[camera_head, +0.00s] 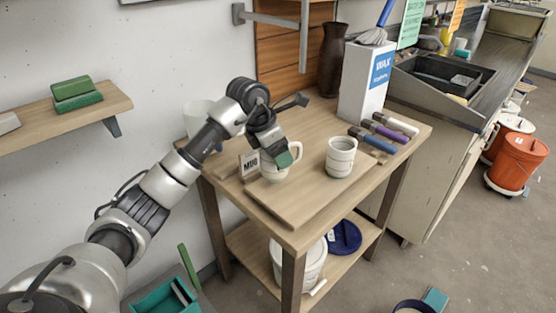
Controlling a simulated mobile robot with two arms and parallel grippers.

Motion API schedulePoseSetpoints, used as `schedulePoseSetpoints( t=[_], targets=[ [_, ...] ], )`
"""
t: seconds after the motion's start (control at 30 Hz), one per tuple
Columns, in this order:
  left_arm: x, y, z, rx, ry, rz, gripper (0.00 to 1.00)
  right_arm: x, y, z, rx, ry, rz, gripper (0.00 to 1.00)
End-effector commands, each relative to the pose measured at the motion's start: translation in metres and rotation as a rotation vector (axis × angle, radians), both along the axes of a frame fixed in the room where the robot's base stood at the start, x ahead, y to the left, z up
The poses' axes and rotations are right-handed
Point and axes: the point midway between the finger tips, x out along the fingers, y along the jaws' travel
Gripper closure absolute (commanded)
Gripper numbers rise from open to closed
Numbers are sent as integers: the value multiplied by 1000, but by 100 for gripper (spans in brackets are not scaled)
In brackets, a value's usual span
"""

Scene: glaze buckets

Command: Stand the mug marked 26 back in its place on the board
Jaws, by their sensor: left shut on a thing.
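A white mug (272,173) is at the left part of the wooden board (310,205) on the small table. My left gripper (288,157) reaches down over this mug and is shut on it near its rim. The gripper hides part of the mug, and I cannot read a number on it. I cannot tell whether its base touches the board. A small card reading MUG (249,163) stands just left of it. A second white mug (340,158) with dark bands stands upright to the right. My right gripper is not in view.
Several coloured tubes (380,138) lie at the table's right. A white WAX box (364,85) and a dark vase (332,62) stand at the back. A white container (198,116) stands behind my left arm. The board's front part is clear.

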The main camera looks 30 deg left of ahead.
Motion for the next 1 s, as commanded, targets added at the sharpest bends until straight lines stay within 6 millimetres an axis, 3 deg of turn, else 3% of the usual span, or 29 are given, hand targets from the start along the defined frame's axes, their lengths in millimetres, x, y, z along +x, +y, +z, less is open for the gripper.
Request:
schedulePoseSetpoints(
  t=[0.2,0.6,0.63,0.7,0.8,1.0],
  targets=[
    [0,-1,-30,-2,2,0,58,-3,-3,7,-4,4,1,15],
    [0,-1,-38,0,0,0,58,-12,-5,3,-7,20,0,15],
    [0,-1,-38,0,1,0,22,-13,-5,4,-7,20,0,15],
    [0,-1,-38,1,2,0,12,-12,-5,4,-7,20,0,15],
    [0,-1,-38,0,3,-1,0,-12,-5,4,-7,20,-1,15],
    [0,-1,-37,-1,2,-1,0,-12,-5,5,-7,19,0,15]
  ],
)
